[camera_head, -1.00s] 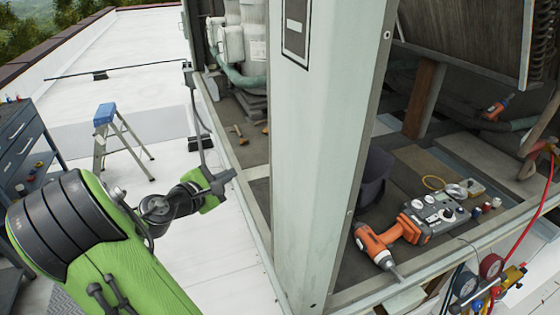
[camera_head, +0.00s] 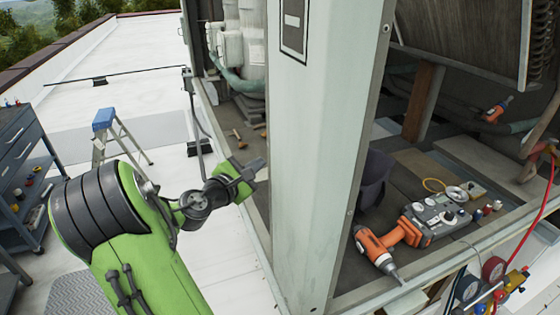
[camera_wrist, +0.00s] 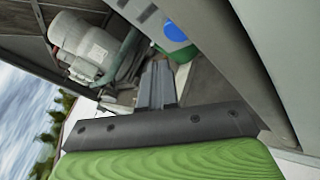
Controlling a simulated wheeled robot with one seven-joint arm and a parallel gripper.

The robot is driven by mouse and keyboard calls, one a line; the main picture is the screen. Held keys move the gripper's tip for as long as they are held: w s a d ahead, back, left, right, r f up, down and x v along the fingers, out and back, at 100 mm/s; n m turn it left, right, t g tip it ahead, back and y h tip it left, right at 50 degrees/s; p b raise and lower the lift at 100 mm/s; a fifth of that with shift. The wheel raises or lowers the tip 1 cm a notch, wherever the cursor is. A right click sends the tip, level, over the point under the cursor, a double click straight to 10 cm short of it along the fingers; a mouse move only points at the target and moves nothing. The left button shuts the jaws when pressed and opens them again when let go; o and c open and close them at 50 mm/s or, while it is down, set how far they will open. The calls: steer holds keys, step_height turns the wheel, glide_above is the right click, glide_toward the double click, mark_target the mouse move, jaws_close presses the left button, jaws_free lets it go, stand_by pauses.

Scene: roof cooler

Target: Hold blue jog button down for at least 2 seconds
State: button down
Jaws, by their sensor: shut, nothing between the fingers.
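My gripper (camera_head: 257,167) is shut and empty. In the head view it is in front of the left side of the pale corner post, above the white roof. In the wrist view my gripper's closed fingers (camera_wrist: 157,66) point up the picture, toward a round blue piece (camera_wrist: 175,30) that looks like the blue jog button. It sits on a green and grey housing, just beyond and right of the fingertips, and part of it lies behind the grey panel edge. I cannot tell the gap, and no contact shows. I cannot make this blue piece out in the head view.
The tall pale post (camera_head: 325,150) stands right beside my gripper. A grey motor (camera_wrist: 85,48) shows in the wrist view. A stepladder (camera_head: 112,135) stands on the roof at left.

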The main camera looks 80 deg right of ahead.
steer(key=shift+s+d, duration=0.6)
steer(key=shift+s, duration=0.3)
stand_by(1.4)
steer(key=shift+s+d+r+p, duration=0.15)
steer(key=shift+s+p, duration=0.1)
steer(key=shift+p, duration=0.2)
